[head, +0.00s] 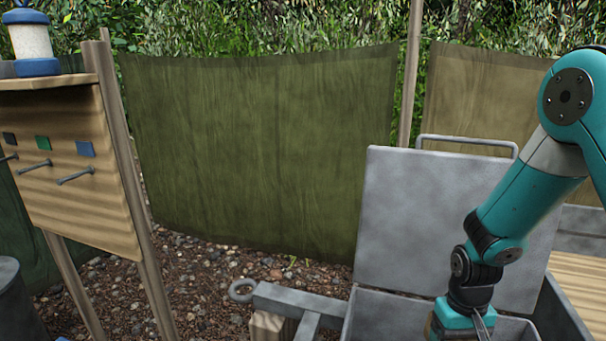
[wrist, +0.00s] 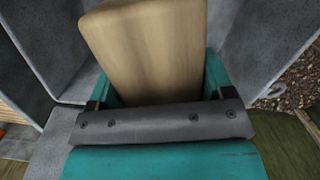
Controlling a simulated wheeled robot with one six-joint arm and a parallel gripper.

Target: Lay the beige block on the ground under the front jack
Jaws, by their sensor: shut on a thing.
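The beige block (wrist: 150,50) fills the upper middle of the wrist view, held between the two teal jaws of my gripper (wrist: 160,88). My gripper is shut on it. In the head view my gripper (head: 478,322) is low at the right, over the open grey metal box (head: 375,318), and the frame's bottom edge cuts it off. I cannot clearly make out the block there. A grey drawbar (head: 290,298) with a ring at its end sticks out left of the box. A wooden piece (head: 268,327) shows beneath it. I cannot identify the front jack, and the ground under the drawbar is mostly hidden.
The box's raised grey lid (head: 425,215) stands behind my gripper. A wooden board on posts (head: 80,165) with hooks and coloured squares stands at the left, a dark drum (head: 8,300) near it. Gravelly ground (head: 205,285) lies clear between the board and the drawbar. Green cloth (head: 260,150) hangs behind.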

